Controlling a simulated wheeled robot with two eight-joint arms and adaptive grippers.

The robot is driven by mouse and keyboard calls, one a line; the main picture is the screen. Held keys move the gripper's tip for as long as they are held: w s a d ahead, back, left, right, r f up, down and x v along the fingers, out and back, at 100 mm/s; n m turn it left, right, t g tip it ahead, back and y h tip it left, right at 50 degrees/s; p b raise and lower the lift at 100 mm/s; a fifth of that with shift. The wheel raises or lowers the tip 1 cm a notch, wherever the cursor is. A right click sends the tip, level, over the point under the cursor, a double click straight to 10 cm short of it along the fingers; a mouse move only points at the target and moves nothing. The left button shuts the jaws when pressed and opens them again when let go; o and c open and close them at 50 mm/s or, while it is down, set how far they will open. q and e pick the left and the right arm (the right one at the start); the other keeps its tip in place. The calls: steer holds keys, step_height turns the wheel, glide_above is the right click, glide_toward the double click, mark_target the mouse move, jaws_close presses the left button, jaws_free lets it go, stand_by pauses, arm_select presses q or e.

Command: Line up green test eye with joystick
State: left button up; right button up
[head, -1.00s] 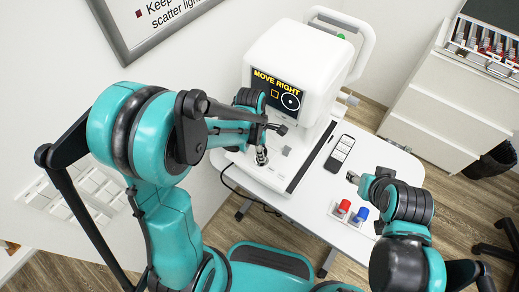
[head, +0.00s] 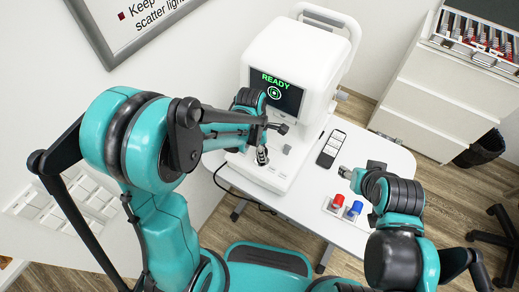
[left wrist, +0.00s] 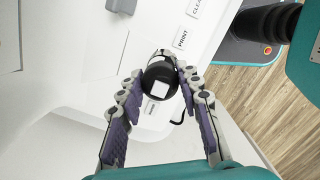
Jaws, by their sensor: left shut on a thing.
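The white eye-test machine (head: 300,45) stands on the table. Its screen (head: 275,92) shows green "READY" with the square and circle marks together at the centre. My left gripper (head: 263,146) is shut on the joystick (head: 262,156) at the machine's base. The left wrist view shows the fingers (left wrist: 160,88) on both sides of the joystick's black knob (left wrist: 160,72) with a white square on top. The green test eye is hidden now. My right gripper (head: 345,173) is over the table's right part; its fingers are too small to read.
A black-and-white handset (head: 331,149) lies on the table right of the machine. A small white holder with a red piece (head: 337,201) and a blue piece (head: 355,208) is near the right gripper. A white drawer cabinet (head: 435,100) stands at right.

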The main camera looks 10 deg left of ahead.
stand_by(0.4)
arm_select(q)
steer(key=o, duration=1.2)
step_height(320, 180, up, 12)
steer(key=a, duration=0.1)
steer(key=s+a+m+t, duration=0.2)
steer(key=s+m, duration=0.1)
steer(key=m, duration=0.4)
steer(key=s+a+r+m+t+y, duration=0.1)
steer(key=s+a+m+t, duration=0.1)
steer(key=m, duration=0.5)
steer(key=s+a+m+t+b, duration=0.1)
steer(key=s+a+m+t, duration=0.1)
steer(key=s+m, duration=0.3)
steer(key=shift+s+a+r+m+t, duration=0.1)
steer(key=shift+a+r+m+t, duration=0.1)
steer(key=shift+a+m, duration=0.25)
steer(key=shift+s+a+r+m+t, duration=0.1)
steer(key=shift+a+m+t, duration=0.15)
steer(key=shift+m, duration=0.2)
